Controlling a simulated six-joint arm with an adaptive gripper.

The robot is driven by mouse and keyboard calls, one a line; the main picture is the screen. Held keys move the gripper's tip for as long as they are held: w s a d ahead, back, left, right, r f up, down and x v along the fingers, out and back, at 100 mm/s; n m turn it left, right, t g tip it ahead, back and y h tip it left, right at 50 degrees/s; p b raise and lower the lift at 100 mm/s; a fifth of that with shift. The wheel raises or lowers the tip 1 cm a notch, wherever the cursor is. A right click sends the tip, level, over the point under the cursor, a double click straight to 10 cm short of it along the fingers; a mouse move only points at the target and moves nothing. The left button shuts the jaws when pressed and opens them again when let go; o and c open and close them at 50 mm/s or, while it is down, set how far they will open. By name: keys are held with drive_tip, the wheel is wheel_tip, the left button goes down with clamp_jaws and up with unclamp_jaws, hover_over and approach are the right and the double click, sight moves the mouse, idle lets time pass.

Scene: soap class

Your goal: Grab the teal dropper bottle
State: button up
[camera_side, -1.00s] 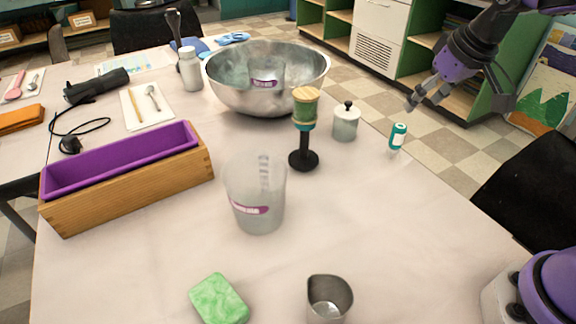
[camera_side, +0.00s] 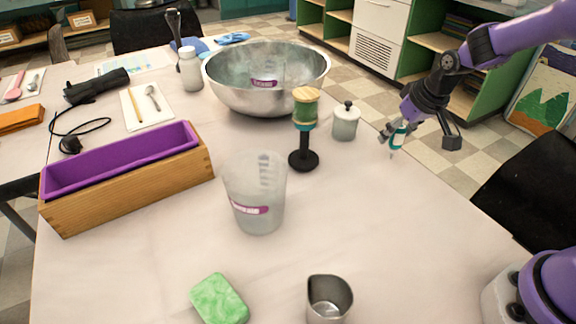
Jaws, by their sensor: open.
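The small teal dropper bottle (camera_side: 398,139) stands upright near the right edge of the table, partly hidden by my gripper. My gripper (camera_side: 417,138) is open and reaches down over it from the upper right. One finger is at the bottle's left side in the picture and the other hangs well to its right. The bottle lies between the fingers in this view, nearer the left one. I cannot tell whether a finger touches it.
A lidded white jar (camera_side: 345,122) stands close left of the bottle. A green-topped stand (camera_side: 304,128), a steel bowl (camera_side: 222,88) and a clear measuring cup (camera_side: 256,190) are farther left. The table (camera_side: 420,235) in front of the bottle is clear.

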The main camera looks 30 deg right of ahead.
drive_tip(key=c, duration=1.1)
